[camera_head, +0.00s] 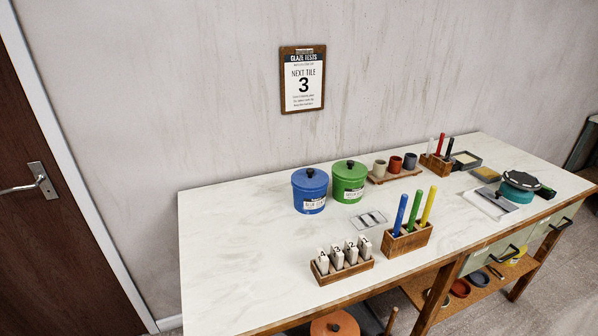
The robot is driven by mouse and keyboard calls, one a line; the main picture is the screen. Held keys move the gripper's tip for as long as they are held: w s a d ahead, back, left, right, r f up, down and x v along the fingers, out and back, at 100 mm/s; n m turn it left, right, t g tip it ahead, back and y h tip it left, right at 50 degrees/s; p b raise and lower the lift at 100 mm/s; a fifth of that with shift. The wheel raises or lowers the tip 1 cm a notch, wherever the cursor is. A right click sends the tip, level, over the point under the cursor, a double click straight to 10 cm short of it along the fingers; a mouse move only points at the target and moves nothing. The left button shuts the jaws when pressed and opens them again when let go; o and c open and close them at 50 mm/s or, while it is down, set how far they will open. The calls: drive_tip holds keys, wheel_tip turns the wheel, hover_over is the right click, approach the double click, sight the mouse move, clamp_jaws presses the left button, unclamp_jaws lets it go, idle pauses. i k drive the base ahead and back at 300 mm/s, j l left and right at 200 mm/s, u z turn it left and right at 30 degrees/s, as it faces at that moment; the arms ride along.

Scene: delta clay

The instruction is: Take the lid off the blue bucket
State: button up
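The blue bucket (310,196) stands upright on the white worktop, left of a green bucket. Its blue lid (310,178) is on top, with a dark round knob (310,171) in the middle. A pale label is on the bucket's front. My gripper is not in view.
The green lidded bucket (349,184) stands close at the right of the blue one. The worktop's left part (230,245) is clear.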

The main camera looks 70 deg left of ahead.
sight(309, 178)
drive_tip(key=i+u, duration=0.45)
drive_tip(key=i+l+u, duration=0.1)
drive_tip(key=i+u, duration=0.2)
drive_tip(key=u, duration=0.15)
drive_tip(key=i+l+u, duration=0.2)
drive_tip(key=u, duration=0.2)
drive_tip(key=i+j+u, duration=0.15)
drive_tip(key=u, duration=0.3)
drive_tip(key=i+u, duration=0.65)
drive_tip(key=u, duration=0.25)
drive_tip(key=i+l+u, duration=0.2)
drive_tip(key=u, duration=0.3)
